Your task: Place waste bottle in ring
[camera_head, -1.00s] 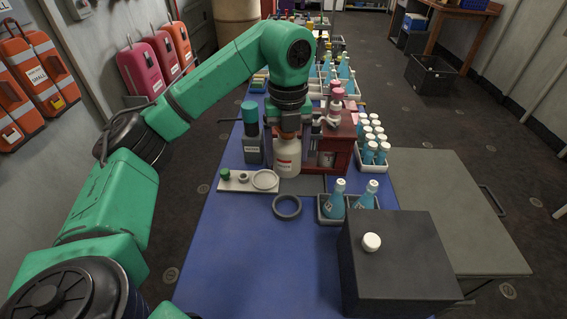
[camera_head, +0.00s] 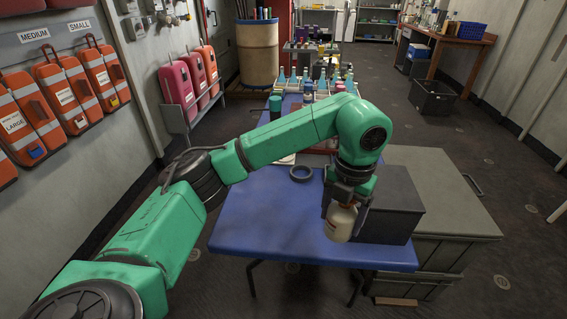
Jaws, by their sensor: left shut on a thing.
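The waste bottle (camera_head: 339,224), cream-white with a small red label, hangs in my left gripper (camera_head: 344,204). The gripper is shut on its upper part and points down. The bottle looks slightly tilted and is over the front right part of the blue table, beside the dark box. I cannot tell its exact height above the table. A dark grey ring (camera_head: 301,178) lies flat on the table, farther back and to the left of the bottle, apart from it. The ring's opening looks empty. My right gripper is out of view.
The dark box (camera_head: 397,218) stands at the table's right edge, close to the bottle. The blue table (camera_head: 262,221) is clear at front left. My left arm hides much of the rear, where bottles and racks (camera_head: 308,88) stand. A grey cabinet (camera_head: 452,190) is at right.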

